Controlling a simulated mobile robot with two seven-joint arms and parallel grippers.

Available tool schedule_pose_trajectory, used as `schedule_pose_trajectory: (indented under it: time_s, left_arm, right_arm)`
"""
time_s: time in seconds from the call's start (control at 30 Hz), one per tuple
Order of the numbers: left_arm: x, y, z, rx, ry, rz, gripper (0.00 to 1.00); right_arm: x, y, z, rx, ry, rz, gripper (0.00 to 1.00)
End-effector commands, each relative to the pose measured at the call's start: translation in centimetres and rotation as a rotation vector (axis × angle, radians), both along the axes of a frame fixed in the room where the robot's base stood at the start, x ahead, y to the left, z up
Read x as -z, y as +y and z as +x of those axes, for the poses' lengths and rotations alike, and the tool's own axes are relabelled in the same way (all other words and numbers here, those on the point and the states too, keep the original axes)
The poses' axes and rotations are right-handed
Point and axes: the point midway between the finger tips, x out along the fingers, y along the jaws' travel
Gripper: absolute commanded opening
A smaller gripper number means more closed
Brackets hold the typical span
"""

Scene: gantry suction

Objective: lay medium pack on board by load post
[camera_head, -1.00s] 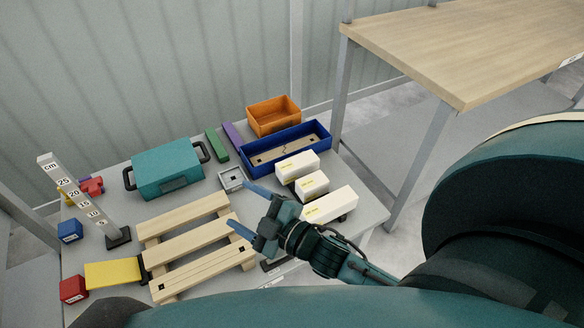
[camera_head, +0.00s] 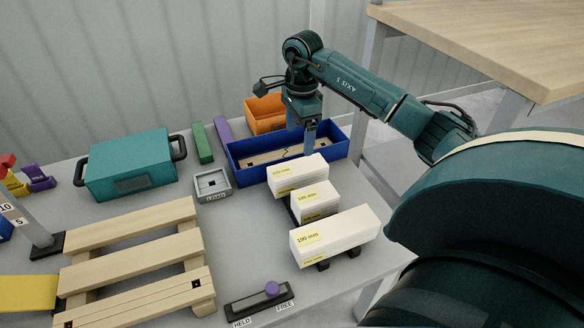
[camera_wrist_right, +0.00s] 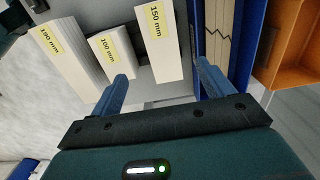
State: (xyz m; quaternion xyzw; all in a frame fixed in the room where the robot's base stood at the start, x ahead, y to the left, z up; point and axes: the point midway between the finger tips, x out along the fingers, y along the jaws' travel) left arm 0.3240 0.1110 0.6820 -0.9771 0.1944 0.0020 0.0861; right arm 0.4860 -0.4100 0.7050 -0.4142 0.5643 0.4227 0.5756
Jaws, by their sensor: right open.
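Three white packs with yellow labels stand at the right of the table. The medium pack, marked 150 mm (camera_wrist_right: 160,45), is the rear one in the head view (camera_head: 298,175). My right gripper (camera_head: 301,138) is open and empty, pointing down near the blue bin behind that pack. In the right wrist view its fingers (camera_wrist_right: 162,88) show either side of the 150 mm pack's near end; contact cannot be told. The load post (camera_head: 212,184) is a small grey square block marked LOAD. Beside it, the nearest board (camera_head: 130,222) is the bare rear slat of a wooden pallet. My left gripper is not in view.
The 100 mm pack (camera_head: 315,202) and 190 mm pack (camera_head: 335,236) stand close in front. The blue bin (camera_head: 240,168) holds a cracked plank. A teal case (camera_head: 130,165) stands behind the pallet; a HELD/FREE slider (camera_head: 260,301) is at the front.

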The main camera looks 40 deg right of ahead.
Motion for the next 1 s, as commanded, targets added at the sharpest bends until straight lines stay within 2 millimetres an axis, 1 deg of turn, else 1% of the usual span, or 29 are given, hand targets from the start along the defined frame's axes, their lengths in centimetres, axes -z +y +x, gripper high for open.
schedule_pose_trajectory:
  time_s: [0.03,0.1,0.17,0.3,0.4,0.63,0.83,1.0]
  left_arm:
    - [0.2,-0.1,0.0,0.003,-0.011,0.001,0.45]
    - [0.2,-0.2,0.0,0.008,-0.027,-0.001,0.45]
    - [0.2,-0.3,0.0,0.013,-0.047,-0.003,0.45]
    - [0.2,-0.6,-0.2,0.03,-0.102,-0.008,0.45]
    - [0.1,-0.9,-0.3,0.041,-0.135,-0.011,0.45]
    - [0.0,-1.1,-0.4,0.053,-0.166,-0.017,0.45]
    - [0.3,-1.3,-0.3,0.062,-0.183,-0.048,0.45]
    - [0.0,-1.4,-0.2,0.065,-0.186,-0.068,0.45]
  right_arm:
    - [0.4,-0.5,-0.1,0.003,0.005,-0.017,0.8]
    - [1.1,-0.7,-0.2,0.003,0.011,-0.024,0.8]
    - [2.3,-0.6,-0.2,0.002,0.011,-0.022,0.8]
    - [5.1,-0.5,-0.1,0.003,0.01,-0.02,0.8]
    - [6.6,-0.5,-0.1,0.003,0.009,-0.018,0.8]
    - [8.2,-0.5,0.0,0.003,0.008,-0.018,0.8]
    - [11.4,-0.1,0.4,0.003,0.009,-0.015,0.8]
    - [12.9,-0.2,0.4,0.003,0.006,-0.017,0.8]
